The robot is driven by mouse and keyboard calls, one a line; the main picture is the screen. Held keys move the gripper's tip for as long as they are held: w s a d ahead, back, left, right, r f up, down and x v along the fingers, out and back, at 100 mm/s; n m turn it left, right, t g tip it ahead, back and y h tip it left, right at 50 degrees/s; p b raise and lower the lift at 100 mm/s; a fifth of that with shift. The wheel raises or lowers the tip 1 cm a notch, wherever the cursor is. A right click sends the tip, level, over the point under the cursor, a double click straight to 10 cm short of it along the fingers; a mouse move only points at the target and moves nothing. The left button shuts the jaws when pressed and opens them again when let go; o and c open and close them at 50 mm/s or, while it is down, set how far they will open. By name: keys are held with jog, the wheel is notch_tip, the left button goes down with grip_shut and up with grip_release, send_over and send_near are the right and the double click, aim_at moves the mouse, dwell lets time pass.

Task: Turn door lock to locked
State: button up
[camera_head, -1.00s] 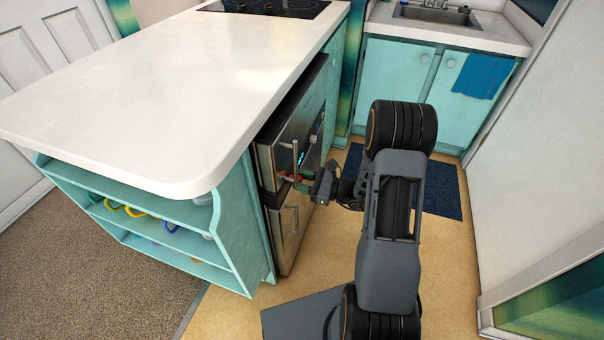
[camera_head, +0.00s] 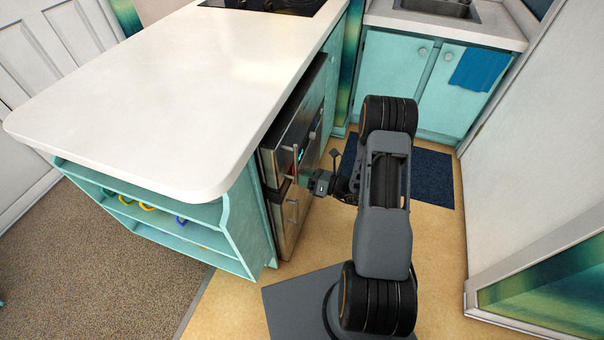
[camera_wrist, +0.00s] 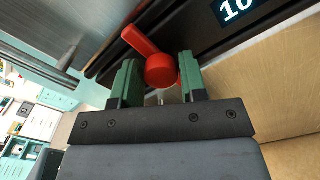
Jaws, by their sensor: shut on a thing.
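The door lock (camera_wrist: 160,71) is a red lever with a round hub, on the dark front of the steel appliance (camera_head: 299,135) built into the island. In the wrist view its arm points up and left from the hub. My gripper (camera_wrist: 159,66) has a green finger on each side of the hub and is shut on the lock. In the head view my gripper (camera_head: 316,184) is at the appliance front, near its vertical handles. The lock is mostly hidden there.
A white countertop (camera_head: 180,90) overhangs the appliance and open teal shelves (camera_head: 170,236). Sink cabinets (camera_head: 390,75) with a blue towel (camera_head: 480,69) stand behind my arm. A pale wall (camera_head: 540,150) is on the right. A dark mat (camera_head: 430,180) lies on the floor.

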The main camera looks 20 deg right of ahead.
jog(key=shift+o, duration=0.5)
jog(key=shift+m, duration=0.4)
jog(key=o, duration=0.7)
jog(key=shift+d, duration=0.15)
jog(key=p+v, duration=0.1)
jog(key=v, duration=1.2)
jog(key=shift+s+d, duration=0.2)
jog(key=shift+d, duration=0.05)
